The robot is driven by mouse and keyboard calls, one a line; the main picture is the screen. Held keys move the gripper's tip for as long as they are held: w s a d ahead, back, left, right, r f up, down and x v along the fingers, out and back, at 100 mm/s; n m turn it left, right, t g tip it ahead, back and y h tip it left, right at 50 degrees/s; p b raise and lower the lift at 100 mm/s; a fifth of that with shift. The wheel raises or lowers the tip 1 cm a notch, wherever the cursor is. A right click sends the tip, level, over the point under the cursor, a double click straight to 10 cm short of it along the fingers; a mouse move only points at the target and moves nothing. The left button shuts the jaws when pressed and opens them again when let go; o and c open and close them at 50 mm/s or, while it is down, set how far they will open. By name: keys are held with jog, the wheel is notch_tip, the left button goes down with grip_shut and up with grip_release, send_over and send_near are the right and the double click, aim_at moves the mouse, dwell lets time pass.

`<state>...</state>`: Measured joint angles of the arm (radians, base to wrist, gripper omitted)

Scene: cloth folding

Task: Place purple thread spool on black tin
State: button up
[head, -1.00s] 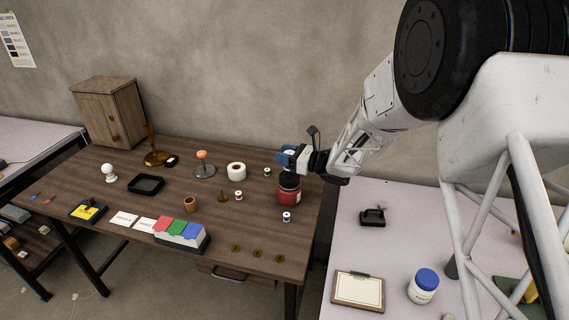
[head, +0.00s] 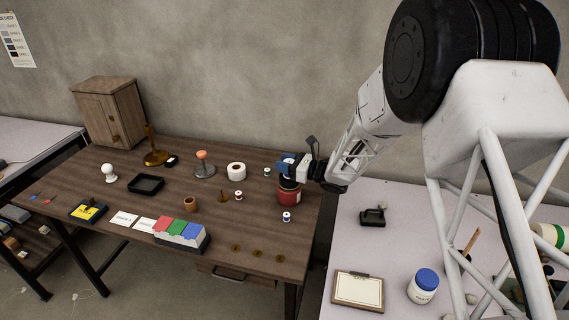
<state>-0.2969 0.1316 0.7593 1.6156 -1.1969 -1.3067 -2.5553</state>
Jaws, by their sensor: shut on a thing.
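My gripper (head: 288,174) is at the right end of the brown table, directly over a red jar (head: 290,197) with a dark top. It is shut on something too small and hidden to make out. I cannot tell whether it touches the jar. A small white spool with blue or purple thread (head: 286,216) stands on the table in front of the jar. I cannot tell its exact colour. A shallow black square tray-like tin (head: 146,184) lies open on the left half of the table. A smaller dark tin-like thing (head: 172,160) lies behind it.
Spools with red (head: 238,195) and green (head: 267,172) thread, a white roll (head: 236,171) and a stand with an orange top (head: 204,165) lie between jar and tray. A coloured box (head: 181,235) is at the front edge. A wooden cabinet (head: 109,112) stands behind left.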

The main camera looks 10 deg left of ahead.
jog(key=shift+f, duration=0.15)
jog(key=o, duration=0.9)
jog(key=shift+d, duration=0.1)
jog(key=d, duration=0.4)
jog(key=s+d, duration=0.1)
jog(key=d, duration=0.2)
jog(key=s+d, duration=0.1)
jog(key=d, duration=0.3)
jog(key=shift+d, duration=0.35)
dwell(0.3)
